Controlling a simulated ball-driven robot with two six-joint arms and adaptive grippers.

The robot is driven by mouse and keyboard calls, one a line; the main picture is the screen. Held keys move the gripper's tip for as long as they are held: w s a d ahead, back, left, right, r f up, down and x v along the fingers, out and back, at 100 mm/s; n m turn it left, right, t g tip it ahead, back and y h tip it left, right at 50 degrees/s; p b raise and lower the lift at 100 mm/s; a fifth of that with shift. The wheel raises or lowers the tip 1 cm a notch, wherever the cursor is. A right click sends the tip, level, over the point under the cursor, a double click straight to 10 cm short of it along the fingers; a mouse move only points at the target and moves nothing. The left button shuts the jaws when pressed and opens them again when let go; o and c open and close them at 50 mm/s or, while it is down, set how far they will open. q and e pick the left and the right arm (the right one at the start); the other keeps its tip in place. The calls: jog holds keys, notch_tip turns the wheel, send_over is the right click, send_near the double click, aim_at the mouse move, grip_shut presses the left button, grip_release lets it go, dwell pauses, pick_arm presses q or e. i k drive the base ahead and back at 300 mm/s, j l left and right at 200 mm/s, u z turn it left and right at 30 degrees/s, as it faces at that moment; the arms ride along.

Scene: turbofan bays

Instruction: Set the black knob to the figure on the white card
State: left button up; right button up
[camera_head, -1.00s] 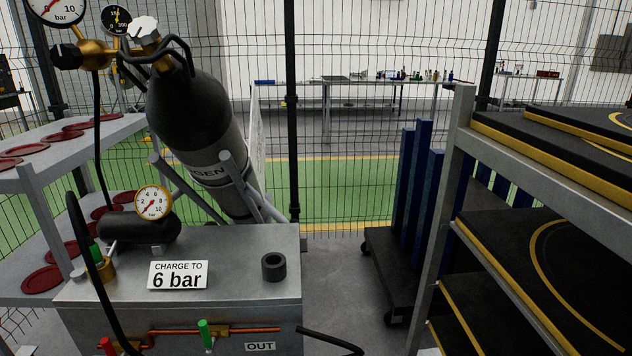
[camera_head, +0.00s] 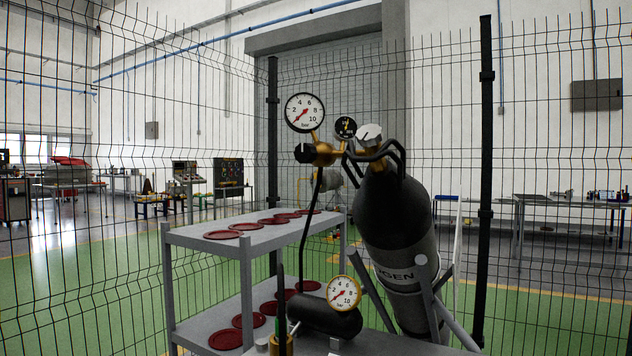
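The black knob (camera_head: 304,153) sticks out on the left side of the brass regulator (camera_head: 324,154), beside the neck of the tilted black-and-grey gas cylinder (camera_head: 397,222). A large white gauge (camera_head: 305,112), marked up to 10 bar, stands above the knob; its red needle points to the lower left, near the low end. A small black gauge (camera_head: 345,128) sits to its right. A second white gauge (camera_head: 343,293) is lower, on a small black tank (camera_head: 325,315); its red needle also points lower left. The white card is out of view now. Neither gripper is in view.
A grey shelf rack (camera_head: 205,238) with several dark red discs stands left of the cylinder. A black hose (camera_head: 303,235) hangs from the regulator. A wire mesh fence (camera_head: 486,180) stands behind, with workbenches beyond it.

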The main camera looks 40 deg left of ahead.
aim_at(304, 153)
jog(key=u, duration=1.05)
